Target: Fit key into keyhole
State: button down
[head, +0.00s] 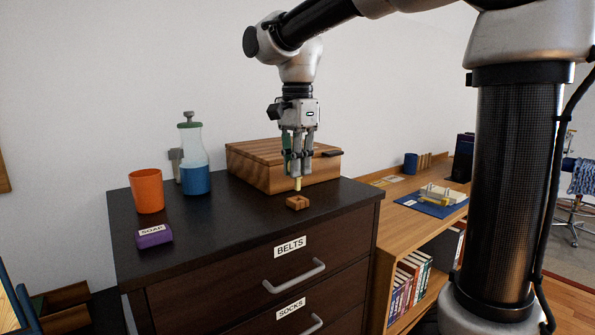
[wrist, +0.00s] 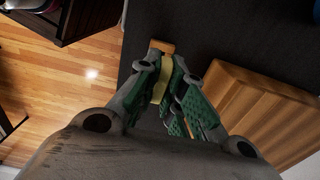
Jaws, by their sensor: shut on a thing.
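My gripper (head: 298,172) points down over the dark dresser top, shut on a pale yellow key (head: 297,184). In the wrist view, my gripper's green-padded fingers (wrist: 172,88) hold the yellow key (wrist: 159,84) between them. The keyhole piece is a small wooden block (head: 298,203) with a square opening, lying on the dresser near its front edge. The key's lower end hangs just above and behind the block, seemingly apart from it. In the wrist view, the block (wrist: 162,46) shows partly past the key; its opening is hidden there.
A wooden box (head: 262,172) stands close behind my gripper on the dresser (head: 215,220). An orange cup (head: 147,190), a bottle with blue liquid (head: 195,178) and a purple soap box (head: 153,237) stand to the left. The dresser top between them and the block is clear.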

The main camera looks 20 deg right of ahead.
jog(key=shift+r, duration=1.65)
jog(key=shift+d, duration=0.1)
